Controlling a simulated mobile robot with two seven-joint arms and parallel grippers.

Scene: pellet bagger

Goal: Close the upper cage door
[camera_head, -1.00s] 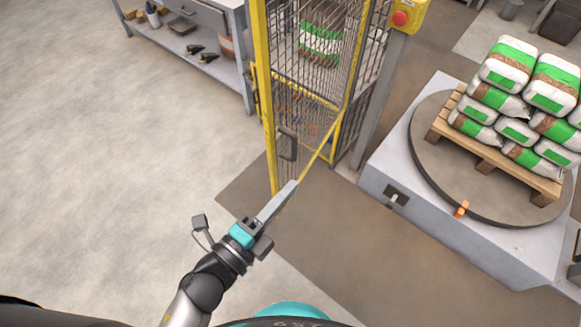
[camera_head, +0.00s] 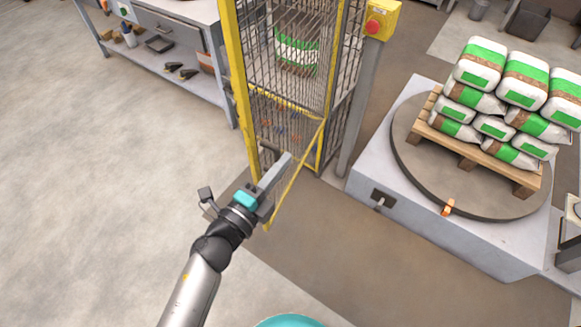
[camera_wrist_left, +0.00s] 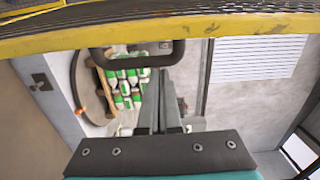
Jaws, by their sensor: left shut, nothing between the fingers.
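The upper cage door (camera_head: 285,60) is a wire mesh panel in a yellow frame. It appears to stand open, its lower rail slanting out toward me from the right-hand post. My left gripper (camera_head: 286,160) is shut and empty, in front of the door's lower part. My right gripper is not in view.
A yellow box with a red button (camera_head: 377,22) sits on a post right of the cage. A turntable (camera_head: 415,160) carries a pallet of green-and-white bags at the right. A workbench (camera_head: 170,60) stands at the back left. The floor at the left is clear.

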